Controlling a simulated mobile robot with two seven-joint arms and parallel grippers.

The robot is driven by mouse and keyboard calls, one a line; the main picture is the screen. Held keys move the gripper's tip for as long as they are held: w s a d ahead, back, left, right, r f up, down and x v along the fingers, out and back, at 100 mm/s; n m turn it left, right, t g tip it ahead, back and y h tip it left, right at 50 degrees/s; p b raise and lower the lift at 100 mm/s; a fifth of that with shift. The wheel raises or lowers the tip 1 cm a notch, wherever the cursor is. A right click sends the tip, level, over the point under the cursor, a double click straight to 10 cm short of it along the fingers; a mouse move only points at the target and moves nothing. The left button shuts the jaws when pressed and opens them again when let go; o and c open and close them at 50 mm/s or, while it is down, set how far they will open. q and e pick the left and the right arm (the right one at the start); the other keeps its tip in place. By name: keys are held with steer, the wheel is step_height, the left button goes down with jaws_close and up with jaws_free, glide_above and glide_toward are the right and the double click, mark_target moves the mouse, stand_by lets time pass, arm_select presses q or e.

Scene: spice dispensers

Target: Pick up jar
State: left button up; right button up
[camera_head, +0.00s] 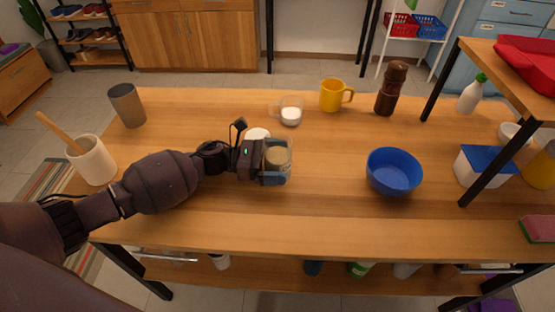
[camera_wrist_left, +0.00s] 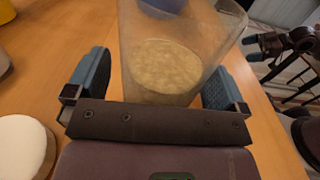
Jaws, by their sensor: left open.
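A clear jar (camera_head: 278,155) with beige contents stands on the wooden table. My left gripper (camera_head: 276,165) is open around it, coming in from the left. In the left wrist view the jar (camera_wrist_left: 165,70) is between the two blue-grey fingers, with a gap at the left finger; contact at the right finger is hard to tell. A round white lid-like object (camera_head: 257,134) lies just behind the gripper, and it also shows in the left wrist view (camera_wrist_left: 22,146).
A blue bowl (camera_head: 394,171) stands to the right of the jar. Behind are a clear cup with white contents (camera_head: 290,112), a yellow mug (camera_head: 333,95) and a brown grinder (camera_head: 393,88). A grey cup (camera_head: 127,105) and a mortar (camera_head: 92,160) stand at left. The table front is clear.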

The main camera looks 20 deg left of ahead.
arm_select(q)
steer(key=c, duration=1.2)
steer(key=shift+c, duration=0.2)
